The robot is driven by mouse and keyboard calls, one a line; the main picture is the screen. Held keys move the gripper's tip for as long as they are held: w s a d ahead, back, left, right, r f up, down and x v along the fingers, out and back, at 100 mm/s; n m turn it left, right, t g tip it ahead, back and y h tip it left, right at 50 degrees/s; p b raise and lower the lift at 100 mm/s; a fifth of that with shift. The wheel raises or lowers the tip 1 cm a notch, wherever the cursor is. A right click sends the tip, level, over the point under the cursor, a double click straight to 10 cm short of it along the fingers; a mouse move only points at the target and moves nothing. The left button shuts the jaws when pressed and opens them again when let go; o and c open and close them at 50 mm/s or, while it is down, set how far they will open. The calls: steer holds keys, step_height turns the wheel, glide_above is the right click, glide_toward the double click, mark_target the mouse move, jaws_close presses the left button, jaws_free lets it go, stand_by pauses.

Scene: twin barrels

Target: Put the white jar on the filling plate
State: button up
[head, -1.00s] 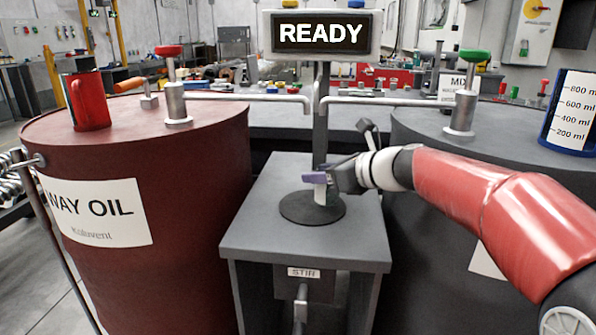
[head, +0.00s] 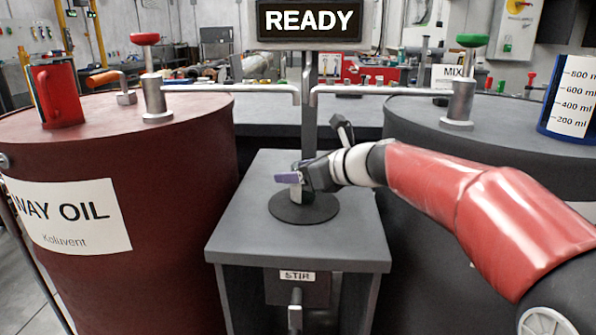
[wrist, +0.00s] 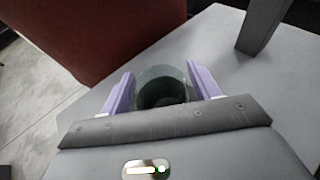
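My gripper (head: 298,180), with purple fingers, is low over the dark round filling plate (head: 304,211) on the grey stand. In the head view only a small whitish piece shows below the purple finger, and I cannot tell jar from finger there. Whether the jar rests on the plate or hangs just above it is hidden.
The red WAY OIL barrel (head: 170,200) stands left of the grey stand (head: 250,235), with a red mug (head: 62,95) on top. A dark barrel (head: 410,240) stands at right. Two spout pipes (head: 240,88) meet near the post under the READY sign (head: 310,20).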

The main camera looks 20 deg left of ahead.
steer(key=shift+o, duration=0.6)
steer(key=shift+r, duration=0.15)
steer(key=shift+d+r, duration=0.15)
steer(key=v, duration=1.1)
steer(key=shift+s+d+p, duration=0.2)
steer(key=shift+d+p, duration=0.1)
steer(key=shift+p, duration=0.1)
steer(key=shift+r, duration=0.1)
